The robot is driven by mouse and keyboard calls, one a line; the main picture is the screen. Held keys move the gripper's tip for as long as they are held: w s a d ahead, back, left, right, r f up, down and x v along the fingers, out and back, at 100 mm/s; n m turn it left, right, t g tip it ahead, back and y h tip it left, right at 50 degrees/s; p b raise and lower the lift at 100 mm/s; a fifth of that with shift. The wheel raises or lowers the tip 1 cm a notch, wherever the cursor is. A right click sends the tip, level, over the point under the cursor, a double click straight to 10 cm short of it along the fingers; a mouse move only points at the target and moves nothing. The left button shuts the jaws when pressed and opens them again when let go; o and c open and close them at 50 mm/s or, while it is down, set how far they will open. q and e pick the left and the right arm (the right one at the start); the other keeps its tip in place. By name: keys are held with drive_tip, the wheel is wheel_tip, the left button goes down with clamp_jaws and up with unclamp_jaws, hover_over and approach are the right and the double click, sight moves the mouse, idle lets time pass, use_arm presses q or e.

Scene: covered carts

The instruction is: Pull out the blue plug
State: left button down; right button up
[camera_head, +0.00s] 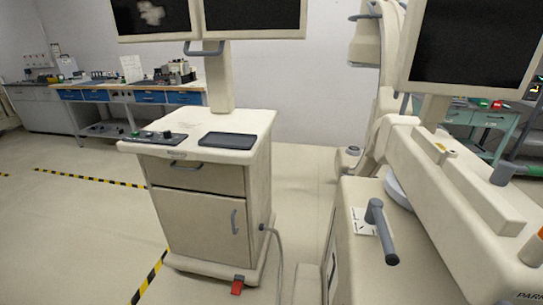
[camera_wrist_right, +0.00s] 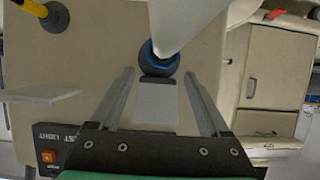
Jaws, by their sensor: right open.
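In the right wrist view, a round dark plug with a blue ring (camera_wrist_right: 147,62) sits on a beige panel (camera_wrist_right: 90,55). It is most likely the blue plug. A pale pointed part covers some of it from above. My right gripper (camera_wrist_right: 159,74) is open, its two grey fingers reaching towards the plug with their tips on either side of it in the picture. I cannot tell whether the fingers touch it. The plug cannot be made out in the head view. My left gripper is not in view.
A yellow plug with a dark base (camera_wrist_right: 51,14) is at the wrist view's upper left. A black switch box with an orange switch (camera_wrist_right: 48,157) is at lower left. In the head view, a beige cart (camera_head: 205,215) stands left of a large machine (camera_head: 400,255); open floor lies left.

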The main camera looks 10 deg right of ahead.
drive_tip(key=b+x, duration=0.3)
drive_tip(key=x, duration=0.4)
drive_tip(key=shift+w+d+f+b, duration=0.1)
drive_tip(key=shift+w+d+b, duration=0.1)
drive_tip(key=shift+w+b, duration=0.2)
idle(0.6)
clamp_jaws()
idle(0.3)
drive_tip(key=shift+s+a, duration=0.1)
drive_tip(key=shift+s, duration=0.05)
drive_tip(key=shift+s+a+p, duration=0.3)
drive_tip(key=shift+s+a, duration=0.1)
drive_tip(key=shift+s, duration=0.4)
drive_tip(key=shift+s+a, duration=0.1)
drive_tip(key=shift+s, duration=0.15)
